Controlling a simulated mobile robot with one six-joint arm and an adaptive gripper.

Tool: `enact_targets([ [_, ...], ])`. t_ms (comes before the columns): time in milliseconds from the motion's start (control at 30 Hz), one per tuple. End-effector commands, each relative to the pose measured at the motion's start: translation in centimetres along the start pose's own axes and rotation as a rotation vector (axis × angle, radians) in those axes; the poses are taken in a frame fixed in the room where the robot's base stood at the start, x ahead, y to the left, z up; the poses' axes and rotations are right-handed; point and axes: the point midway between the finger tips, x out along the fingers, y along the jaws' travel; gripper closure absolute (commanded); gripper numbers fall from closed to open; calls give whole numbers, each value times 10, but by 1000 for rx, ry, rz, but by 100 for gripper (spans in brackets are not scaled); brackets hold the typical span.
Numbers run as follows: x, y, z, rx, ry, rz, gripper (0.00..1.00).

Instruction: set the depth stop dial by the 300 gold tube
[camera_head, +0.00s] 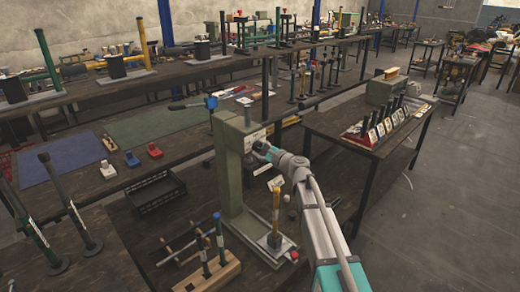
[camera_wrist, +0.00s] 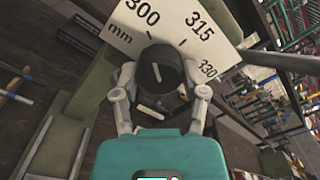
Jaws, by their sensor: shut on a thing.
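The press (camera_head: 232,165) is a grey-green column on a base plate. In the wrist view its white dial plate (camera_wrist: 215,55) is tilted and reads 300, 315 and 330, with "mm". The depth stop dial (camera_wrist: 160,68) is a round black knob with a short white line, which slants up and left, toward the 300 side. My gripper (camera_wrist: 160,78) is shut on the dial, with one finger on each side. In the head view my gripper (camera_head: 264,150) reaches the column's front. A gold tube (camera_head: 275,214) stands upright on the press base; its label is unreadable.
A wooden rack (camera_head: 208,275) with upright tools stands left of the press base. A red knob (camera_head: 294,255) sits by the base. A side table (camera_head: 345,122) with labelled cards is to the right. A black crate (camera_head: 157,190) lies to the left. Open floor is at right.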

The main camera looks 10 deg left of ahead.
Motion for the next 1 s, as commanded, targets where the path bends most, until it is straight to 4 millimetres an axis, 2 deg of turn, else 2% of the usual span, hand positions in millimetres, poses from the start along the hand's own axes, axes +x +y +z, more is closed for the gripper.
enact_targets([
  [300, 1, -1, 0, -90, 0, -2, 91],
  [667, 1, -1, 0, -95, 0, -2, 91],
  [700, 1, -1, 0, -95, 0, -2, 42],
  [867, 1, -1, 0, -95, 0, -1, 12],
  [900, 1, -1, 0, -95, 0, -1, 9],
  [1000, 0, 0, 0, -95, 0, -1, 9],
])
